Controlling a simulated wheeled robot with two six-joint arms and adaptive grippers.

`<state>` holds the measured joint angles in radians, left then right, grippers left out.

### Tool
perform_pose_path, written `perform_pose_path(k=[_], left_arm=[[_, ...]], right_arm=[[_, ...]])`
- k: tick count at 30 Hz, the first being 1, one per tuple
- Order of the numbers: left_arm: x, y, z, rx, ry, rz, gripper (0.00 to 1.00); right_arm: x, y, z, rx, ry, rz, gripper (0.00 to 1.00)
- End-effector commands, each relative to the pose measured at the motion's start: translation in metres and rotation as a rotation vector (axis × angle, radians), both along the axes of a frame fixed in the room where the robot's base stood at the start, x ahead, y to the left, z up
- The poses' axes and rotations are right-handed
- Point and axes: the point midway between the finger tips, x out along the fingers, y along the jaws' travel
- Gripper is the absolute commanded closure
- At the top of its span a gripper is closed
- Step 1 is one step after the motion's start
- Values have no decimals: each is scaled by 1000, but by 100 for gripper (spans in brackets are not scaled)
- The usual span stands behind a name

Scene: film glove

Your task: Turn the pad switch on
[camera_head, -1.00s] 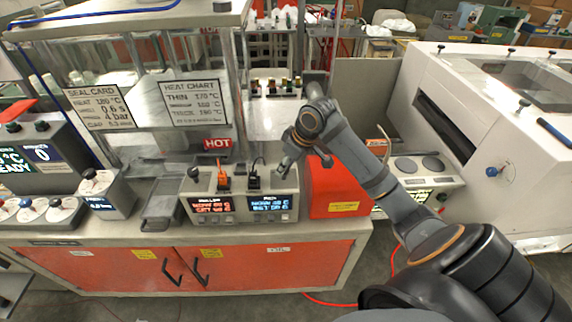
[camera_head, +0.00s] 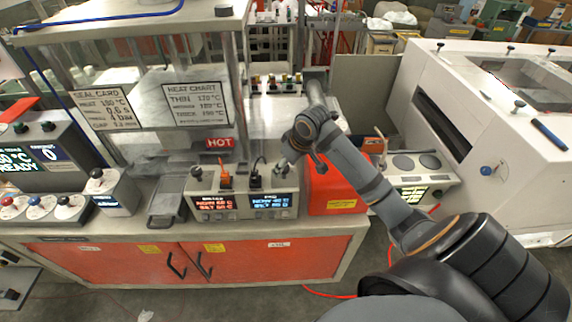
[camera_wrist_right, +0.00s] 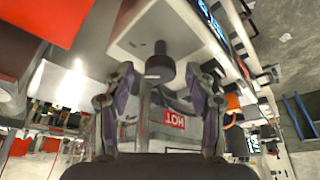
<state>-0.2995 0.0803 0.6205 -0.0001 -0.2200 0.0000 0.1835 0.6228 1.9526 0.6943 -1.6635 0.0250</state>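A grey two-channel controller (camera_head: 243,217) stands on the bench, with two lit displays on its front. The left one is reddish; the right one (camera_head: 270,202) is blue and probably the pad side, its heading too small to read surely. My right gripper (camera_head: 281,166) is there, fingers (camera_wrist_right: 161,82) spread on either side of the knob; contact cannot be told. My left gripper is out of view.
An orange plug (camera_head: 225,180), a black plug (camera_head: 255,180) and another knob (camera_head: 196,172) sit on the controller's top. A red box (camera_head: 332,188) stands close to its right. A HOT sign (camera_head: 219,143) is behind.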

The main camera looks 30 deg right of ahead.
Motion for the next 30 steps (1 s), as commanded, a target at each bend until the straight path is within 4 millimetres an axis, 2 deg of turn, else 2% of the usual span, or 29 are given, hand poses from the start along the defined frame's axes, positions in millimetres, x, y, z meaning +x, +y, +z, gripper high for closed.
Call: perform_pose_path(k=[5, 8, 11, 18, 21, 25, 30], left_arm=[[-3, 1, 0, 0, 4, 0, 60], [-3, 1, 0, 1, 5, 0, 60], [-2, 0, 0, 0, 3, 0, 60], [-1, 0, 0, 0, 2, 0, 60], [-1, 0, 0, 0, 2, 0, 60], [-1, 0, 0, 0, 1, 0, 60], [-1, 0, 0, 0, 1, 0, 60]], right_arm=[[0, 0, 1, 0, 0, 0, 44], [-2, -1, 7, -2, -1, 0, 44], [-9, -4, 25, -6, -4, 1, 44], [-31, -9, 78, -8, -3, 1, 44], [-37, -11, 93, -9, -1, 1, 44], [-42, -11, 105, -4, -1, 0, 44], [-45, -10, 111, 0, 0, 1, 44]])
